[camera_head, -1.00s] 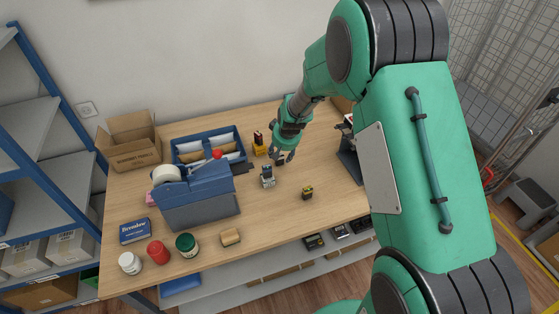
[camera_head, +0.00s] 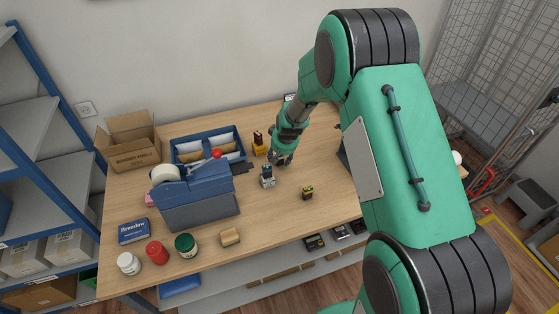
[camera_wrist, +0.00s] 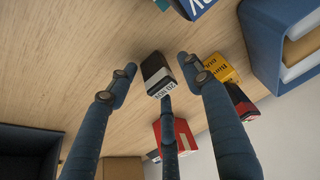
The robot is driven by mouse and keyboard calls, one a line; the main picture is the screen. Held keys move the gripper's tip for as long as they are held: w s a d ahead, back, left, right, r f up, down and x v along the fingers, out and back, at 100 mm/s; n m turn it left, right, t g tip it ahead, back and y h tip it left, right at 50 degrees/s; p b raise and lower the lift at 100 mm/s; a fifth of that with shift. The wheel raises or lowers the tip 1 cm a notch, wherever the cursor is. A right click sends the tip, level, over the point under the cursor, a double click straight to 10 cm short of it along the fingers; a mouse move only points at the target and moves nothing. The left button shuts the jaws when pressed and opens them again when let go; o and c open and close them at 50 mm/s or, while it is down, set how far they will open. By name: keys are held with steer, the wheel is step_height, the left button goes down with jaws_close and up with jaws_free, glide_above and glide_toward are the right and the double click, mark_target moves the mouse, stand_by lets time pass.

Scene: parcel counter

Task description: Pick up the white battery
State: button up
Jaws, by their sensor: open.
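A small block with a black-and-white top and a printed label, which looks like the white battery (camera_wrist: 155,75), stands on the wooden counter in the wrist view. My gripper (camera_wrist: 154,66) is open around it. One finger is at each side of the block, and a third finger is below it in the picture, close to its labelled edge. I cannot tell whether that finger touches it. In the head view my gripper (camera_head: 281,157) is low over the middle of the counter and appears to hide the block.
Close by are a yellow block (camera_wrist: 219,68), a red block (camera_wrist: 178,134) and a blue-and-white labelled item (camera_wrist: 193,8). A pale block with a dark top (camera_head: 267,178) stands just in front of my gripper. Another yellow-black block (camera_head: 307,192) stands to the right. A blue tray (camera_head: 240,137) is left.

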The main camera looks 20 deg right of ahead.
stand_by(0.4)
jaws_close()
steer(key=shift+r, duration=0.1)
steer(key=shift+r, duration=0.8)
step_height(320, 180, up, 2)
steer(key=shift+r+p, duration=0.15)
steer(key=shift+p, duration=0.25)
steer(key=s+a+r, duration=0.1)
steer(key=s, duration=1.5)
steer(key=shift+a+p, duration=0.3)
steer(key=shift+a, duration=0.05)
